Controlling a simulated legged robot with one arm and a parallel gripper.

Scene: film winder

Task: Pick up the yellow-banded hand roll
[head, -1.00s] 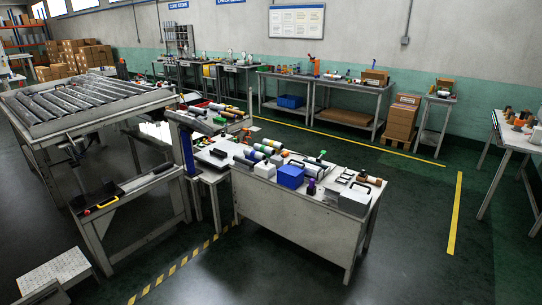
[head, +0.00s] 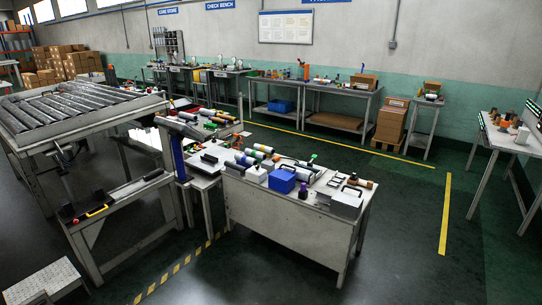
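Several short hand rolls lie in a row on the grey front bench (head: 285,222), left of a blue box (head: 281,181). The farthest roll (head: 264,149) shows a yellowish-green tint and may be the yellow-banded one; it is too small to be sure. The nearer rolls (head: 245,160) look white with blue or dark ends. The rolls appear to rest on the bench top and nothing holds them. My gripper and arm are not in the head view.
A roller table (head: 75,105) stands at left, beside the front bench. Workbenches (head: 335,92) line the back wall, and a white table (head: 510,150) stands at right. The dark floor right of the front bench is clear, with a yellow line (head: 445,212).

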